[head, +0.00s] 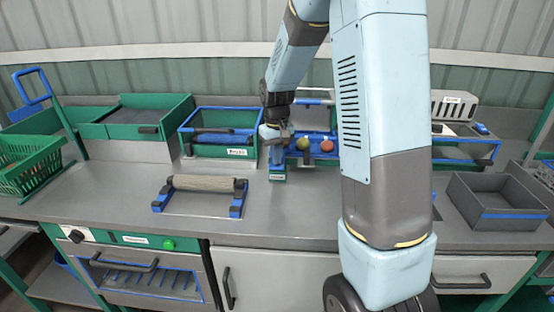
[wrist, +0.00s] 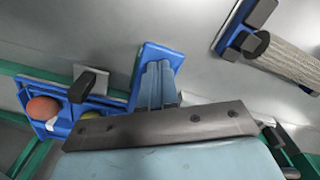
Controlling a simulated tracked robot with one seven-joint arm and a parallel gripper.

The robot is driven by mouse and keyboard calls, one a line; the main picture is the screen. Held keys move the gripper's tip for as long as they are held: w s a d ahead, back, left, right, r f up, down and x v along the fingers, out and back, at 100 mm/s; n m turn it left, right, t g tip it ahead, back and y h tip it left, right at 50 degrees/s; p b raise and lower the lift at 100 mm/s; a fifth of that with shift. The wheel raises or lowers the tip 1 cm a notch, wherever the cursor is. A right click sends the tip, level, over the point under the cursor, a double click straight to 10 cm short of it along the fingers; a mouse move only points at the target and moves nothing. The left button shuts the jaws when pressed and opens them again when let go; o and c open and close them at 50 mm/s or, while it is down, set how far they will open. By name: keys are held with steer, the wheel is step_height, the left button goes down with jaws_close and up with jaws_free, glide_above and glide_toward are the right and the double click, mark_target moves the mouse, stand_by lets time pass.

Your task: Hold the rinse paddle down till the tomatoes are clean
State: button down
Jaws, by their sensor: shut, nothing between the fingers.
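Two tomatoes lie in a blue rinse unit at the back of the bench: a yellowish one (head: 303,143) and a red one (head: 327,146). The red one also shows in the wrist view (wrist: 42,108); the other is partly hidden there.
A beige roller on a blue frame (head: 203,184) stands on the bench left of my gripper. A blue-rimmed green bin (head: 222,152) is behind it. A green crate (head: 28,170) is far left, a grey box (head: 490,215) right. The front middle bench is clear.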

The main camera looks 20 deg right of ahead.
steer(key=shift+f, duration=0.8)
stand_by(7.2)
